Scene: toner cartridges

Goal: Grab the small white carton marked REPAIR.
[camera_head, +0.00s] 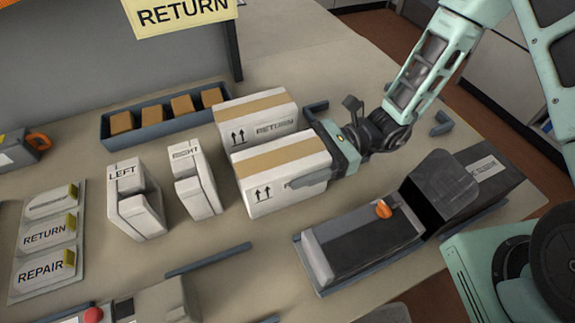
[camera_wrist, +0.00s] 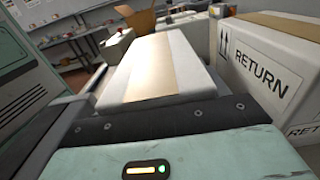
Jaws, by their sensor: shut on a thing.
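A white carton with a tan tape strip (camera_head: 268,165) stands on the table, front of two similar cartons. Its side shows two up arrows and a label starting with R; a gripper finger hides the rest. My gripper (camera_head: 322,158) is shut on this carton from its right end. In the wrist view the carton (camera_wrist: 160,70) fills the space ahead of the palm, its taped top showing. I cannot tell a clear gap between it and the table. The other carton, marked RETURN (camera_head: 262,118), stands just behind it, and shows at right in the wrist view (camera_wrist: 275,65).
Two white cartridge-like blocks marked LEFT (camera_head: 135,200) and RIGHT (camera_head: 195,180) stand to the left. A blue tray (camera_head: 150,136) with several brown blocks lies behind. A dark machine (camera_head: 365,240) with an orange knob is at front right. Labels RETURN and REPAIR lie on a board (camera_head: 45,245) at far left.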

